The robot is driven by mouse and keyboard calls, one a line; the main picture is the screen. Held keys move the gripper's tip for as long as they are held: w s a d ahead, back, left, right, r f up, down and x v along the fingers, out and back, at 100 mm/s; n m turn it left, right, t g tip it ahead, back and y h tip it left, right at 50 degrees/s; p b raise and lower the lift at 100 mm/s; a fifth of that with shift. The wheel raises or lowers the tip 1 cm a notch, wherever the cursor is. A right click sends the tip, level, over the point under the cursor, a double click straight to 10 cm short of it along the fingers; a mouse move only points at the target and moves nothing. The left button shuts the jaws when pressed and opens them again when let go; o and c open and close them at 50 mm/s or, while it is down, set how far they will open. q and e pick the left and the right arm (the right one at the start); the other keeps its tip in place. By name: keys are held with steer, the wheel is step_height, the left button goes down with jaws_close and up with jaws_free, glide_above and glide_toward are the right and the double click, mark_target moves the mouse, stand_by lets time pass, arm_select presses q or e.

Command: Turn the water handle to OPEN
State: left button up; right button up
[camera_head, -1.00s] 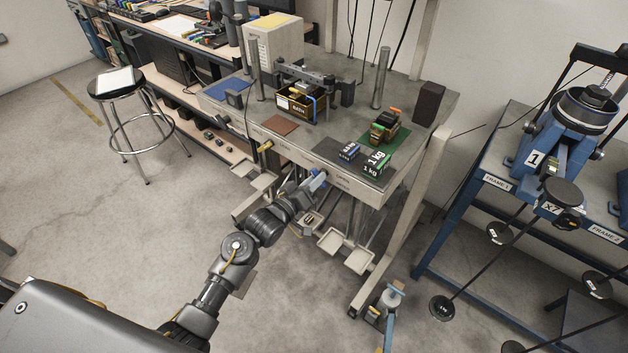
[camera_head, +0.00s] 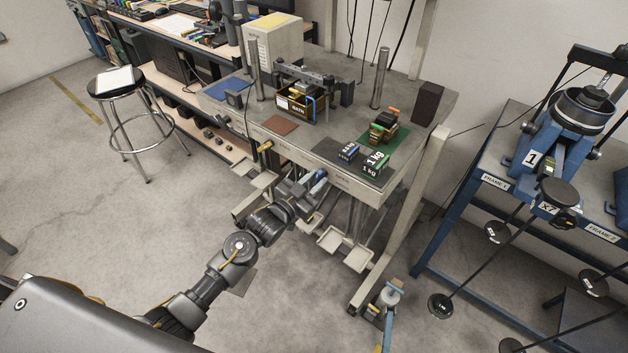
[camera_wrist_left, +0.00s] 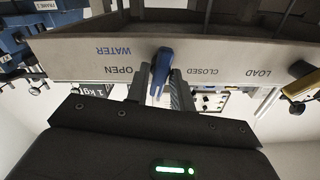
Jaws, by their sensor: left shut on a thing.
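The water handle is a small blue lever on the front edge panel of the grey bench. It shows in the left wrist view (camera_wrist_left: 161,70) and, small, in the head view (camera_head: 320,174). In the wrist view, the panel's printing is upside down, with OPEN left of the lever and CLOSED right of it. The lever lies between these words, slanting slightly toward the OPEN side. My left gripper (camera_wrist_left: 154,92) is shut on the lever, its fingers around the lower part. In the head view the left gripper (camera_head: 309,183) reaches the panel from the left front. My right gripper is out of view.
A brass-coloured load knob (camera_wrist_left: 302,86) sits on the same panel. The bench top (camera_head: 330,128) carries weights, a metal box and posts. Pale trays (camera_head: 331,240) hang below. A blue frame (camera_head: 452,235) stands right, a stool (camera_head: 115,85) left. Floor at left front is clear.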

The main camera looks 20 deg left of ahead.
arm_select(q)
steer(key=m, duration=0.4)
steer(key=shift+m, duration=1.2)
steer(key=o, duration=0.8)
steer(key=shift+s, duration=0.1)
steer(key=shift+s+a+f, duration=0.1)
steer(key=shift+s, duration=0.2)
steer(key=shift+b+v, duration=1.1)
steer(key=shift+v, duration=3.85)
